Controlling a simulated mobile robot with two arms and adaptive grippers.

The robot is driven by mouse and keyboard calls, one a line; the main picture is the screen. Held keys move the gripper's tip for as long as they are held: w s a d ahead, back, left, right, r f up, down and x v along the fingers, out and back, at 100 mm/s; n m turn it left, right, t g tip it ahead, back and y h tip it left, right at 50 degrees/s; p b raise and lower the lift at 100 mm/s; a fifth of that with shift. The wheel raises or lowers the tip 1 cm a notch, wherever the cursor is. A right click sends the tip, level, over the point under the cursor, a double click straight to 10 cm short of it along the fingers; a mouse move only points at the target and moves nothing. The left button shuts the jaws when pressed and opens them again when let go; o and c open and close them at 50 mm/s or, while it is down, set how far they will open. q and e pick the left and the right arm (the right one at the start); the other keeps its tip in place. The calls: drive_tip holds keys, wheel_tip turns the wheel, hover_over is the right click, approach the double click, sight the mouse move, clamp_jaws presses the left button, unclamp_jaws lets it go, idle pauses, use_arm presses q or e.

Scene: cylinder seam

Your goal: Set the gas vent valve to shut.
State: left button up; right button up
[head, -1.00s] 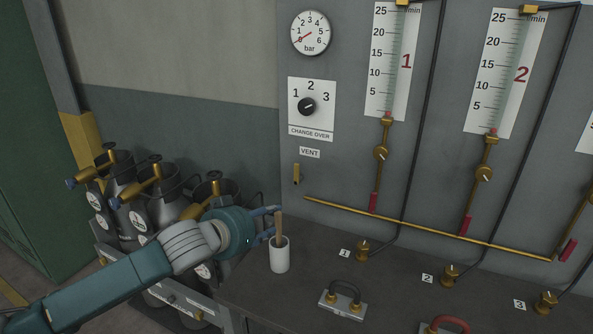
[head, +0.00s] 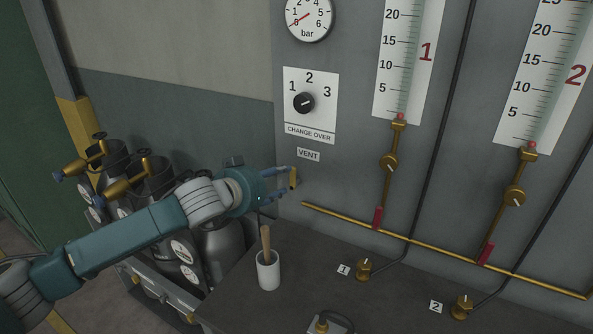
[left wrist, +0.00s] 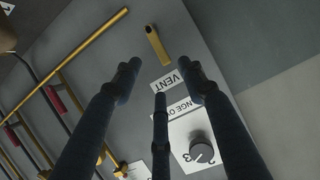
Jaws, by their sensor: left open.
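The vent valve's brass lever (head: 293,178) is on the grey panel below the VENT label (head: 308,155). The lever points up and down in the head view. It also shows in the left wrist view (left wrist: 157,45), beyond the fingertips. My left gripper (head: 286,178) is open at the lever, its fingers pointing to the panel. In the left wrist view the fingers (left wrist: 165,88) are spread, with nothing between them but the panel behind. I cannot tell whether a finger touches the lever. My right gripper is not in view.
A white cup (head: 268,272) with a wooden-handled tool stands on the dark bench below the gripper. Gas cylinders (head: 150,180) stand at the left. A brass pipe (head: 340,217) runs along the panel to the right. The change-over knob (head: 304,103) is above.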

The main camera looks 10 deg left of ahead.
sight(294, 174)
use_arm(q)
drive_tip(key=p+x, duration=0.2)
drive_tip(key=x, duration=0.4)
drive_tip(key=shift+w+d, duration=0.2)
drive_tip(key=shift+w, duration=0.15)
drive_tip(key=shift+x, duration=0.85)
drive_tip(key=shift+w+f, duration=0.15)
drive_tip(key=shift+w, duration=0.05)
drive_tip(key=shift+f, duration=0.1)
clamp_jaws()
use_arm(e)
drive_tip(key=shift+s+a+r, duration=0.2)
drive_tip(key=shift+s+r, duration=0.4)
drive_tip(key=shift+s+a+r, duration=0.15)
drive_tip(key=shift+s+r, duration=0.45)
